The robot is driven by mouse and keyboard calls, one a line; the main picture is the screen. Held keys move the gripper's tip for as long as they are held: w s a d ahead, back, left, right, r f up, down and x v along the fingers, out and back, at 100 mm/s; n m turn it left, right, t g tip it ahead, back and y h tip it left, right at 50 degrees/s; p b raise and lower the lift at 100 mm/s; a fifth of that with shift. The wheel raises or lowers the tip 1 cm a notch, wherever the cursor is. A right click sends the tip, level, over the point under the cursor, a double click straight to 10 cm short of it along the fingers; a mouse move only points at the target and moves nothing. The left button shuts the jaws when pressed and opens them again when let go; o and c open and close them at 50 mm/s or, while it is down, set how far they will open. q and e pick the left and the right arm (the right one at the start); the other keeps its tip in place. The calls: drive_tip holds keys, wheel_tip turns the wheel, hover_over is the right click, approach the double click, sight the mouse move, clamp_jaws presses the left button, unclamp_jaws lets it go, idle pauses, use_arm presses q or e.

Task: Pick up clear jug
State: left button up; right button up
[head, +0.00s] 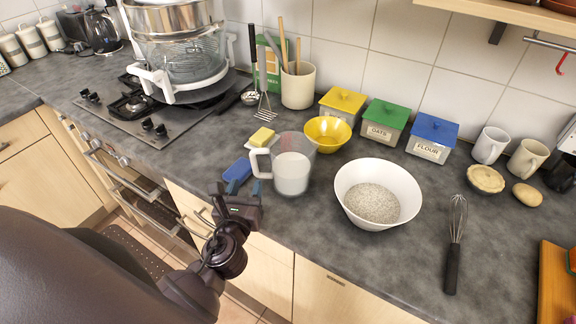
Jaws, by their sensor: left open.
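The clear jug (291,167) stands upright on the grey worktop near its front edge, left of the white bowl. It has a white handle on its left side and holds something white. My left gripper (238,182) is just in front and to the left of the jug, low by the worktop edge. Its blue-tipped fingers are apart with nothing visible between them. I cannot tell whether a finger touches the handle. My right gripper is not in view.
A white bowl of grain (378,193) stands right of the jug, and a yellow bowl (328,133) behind it. A whisk (455,240) lies at the right. The worktop between bowl and whisk is clear.

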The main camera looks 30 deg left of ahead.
sight(254, 165)
use_arm(q)
drive_tip(key=shift+b+x, duration=0.35)
drive_tip(key=shift+x, duration=4.1)
clamp_jaws()
